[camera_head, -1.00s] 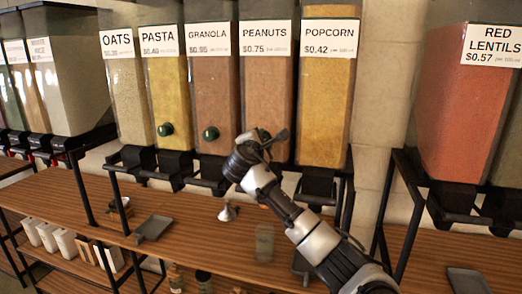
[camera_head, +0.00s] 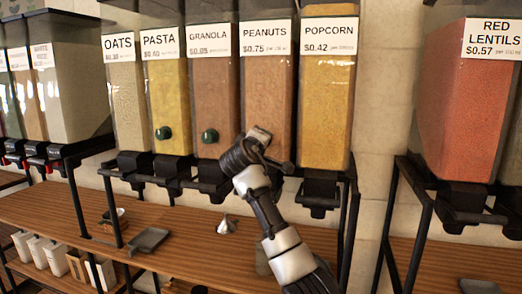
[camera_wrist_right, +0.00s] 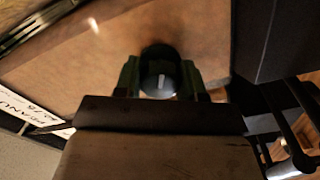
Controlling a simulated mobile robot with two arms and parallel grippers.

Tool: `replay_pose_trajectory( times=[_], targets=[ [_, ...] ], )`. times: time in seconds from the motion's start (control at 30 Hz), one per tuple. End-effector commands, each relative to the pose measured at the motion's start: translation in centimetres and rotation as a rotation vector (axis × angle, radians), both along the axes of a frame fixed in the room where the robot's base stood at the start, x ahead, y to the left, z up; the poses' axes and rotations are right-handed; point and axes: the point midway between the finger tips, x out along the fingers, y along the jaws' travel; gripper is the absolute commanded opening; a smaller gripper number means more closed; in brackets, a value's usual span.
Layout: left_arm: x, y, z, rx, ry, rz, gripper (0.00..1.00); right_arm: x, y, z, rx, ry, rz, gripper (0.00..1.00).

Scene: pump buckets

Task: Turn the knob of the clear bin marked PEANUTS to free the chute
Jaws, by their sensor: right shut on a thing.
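The clear bin marked PEANUTS (camera_head: 268,95), full of reddish-brown contents, stands between GRANOLA and POPCORN in the head view. My right gripper (camera_head: 260,138) is at the lower front of this bin and hides its knob there. In the right wrist view, my right gripper (camera_wrist_right: 160,84) is shut on the knob (camera_wrist_right: 160,82), which is dark with a pale grey middle between the two fingers. The PEANUTS label (camera_wrist_right: 30,108) shows partly at the left edge. The bin's chute is largely hidden by my arm. My left gripper is not in view.
The GRANOLA bin (camera_head: 208,90) and PASTA bin (camera_head: 165,95) have green knobs. The POPCORN bin (camera_head: 326,100) is close on the right. A wooden shelf (camera_head: 185,225) below holds a metal funnel (camera_head: 226,225) and a grey scoop (camera_head: 149,240).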

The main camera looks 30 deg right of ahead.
Motion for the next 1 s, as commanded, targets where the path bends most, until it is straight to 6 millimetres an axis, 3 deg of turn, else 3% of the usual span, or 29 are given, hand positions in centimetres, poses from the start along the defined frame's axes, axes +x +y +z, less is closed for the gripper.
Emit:
replay_pose_trajectory(
  times=[0.4, 1.0],
  targets=[
    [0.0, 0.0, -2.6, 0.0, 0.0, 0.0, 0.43, 0.1, 0.1, -0.5, 0.241, -0.272, 0.0, 0.16],
    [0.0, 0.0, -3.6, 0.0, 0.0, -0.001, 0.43, 0.1, 0.0, -0.5, 0.388, -0.442, -0.003, 0.16]
  ],
)
